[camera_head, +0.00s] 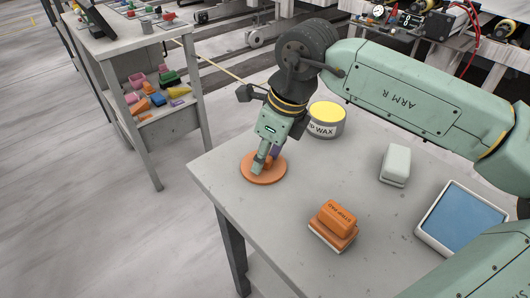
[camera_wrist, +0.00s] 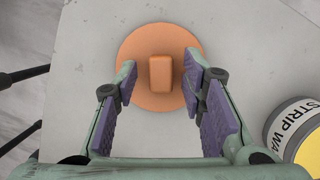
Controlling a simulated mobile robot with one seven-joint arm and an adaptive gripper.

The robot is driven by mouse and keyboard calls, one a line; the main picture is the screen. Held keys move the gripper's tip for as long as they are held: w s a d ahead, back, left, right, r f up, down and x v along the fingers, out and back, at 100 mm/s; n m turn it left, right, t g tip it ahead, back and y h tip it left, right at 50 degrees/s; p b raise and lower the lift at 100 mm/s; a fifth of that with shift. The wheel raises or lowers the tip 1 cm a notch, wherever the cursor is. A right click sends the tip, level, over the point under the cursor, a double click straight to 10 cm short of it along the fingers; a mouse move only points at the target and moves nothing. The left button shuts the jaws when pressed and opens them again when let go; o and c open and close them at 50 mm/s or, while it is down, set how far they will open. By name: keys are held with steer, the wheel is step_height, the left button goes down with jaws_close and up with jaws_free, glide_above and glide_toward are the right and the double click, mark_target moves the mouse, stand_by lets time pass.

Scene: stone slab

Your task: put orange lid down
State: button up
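The orange lid (camera_head: 248,173) is a round disc lying flat on the grey slab, near its left corner. Its block-shaped knob (camera_wrist: 160,73) stands up at the disc's middle. My gripper (camera_head: 265,163) is right over the lid, pointing down. A gap shows between each finger and the knob. In the head view the fingers hide part of the knob and disc.
A wax tin (camera_head: 326,127) with yellow contents stands open behind and right of the lid. An orange block-shaped tool (camera_head: 337,219), a pale block (camera_head: 395,165) and a blue-topped tray (camera_head: 422,236) sit on the slab (camera_head: 290,255). A side table (camera_head: 110,45) stands at the upper left.

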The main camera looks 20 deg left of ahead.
mark_target(279, 171)
steer(key=shift+r+p, duration=0.25)
steer(key=shift+p, duration=0.05)
steer(key=b+v, duration=0.1)
steer(key=v, duration=1)
steer(key=shift+r, duration=0.4)
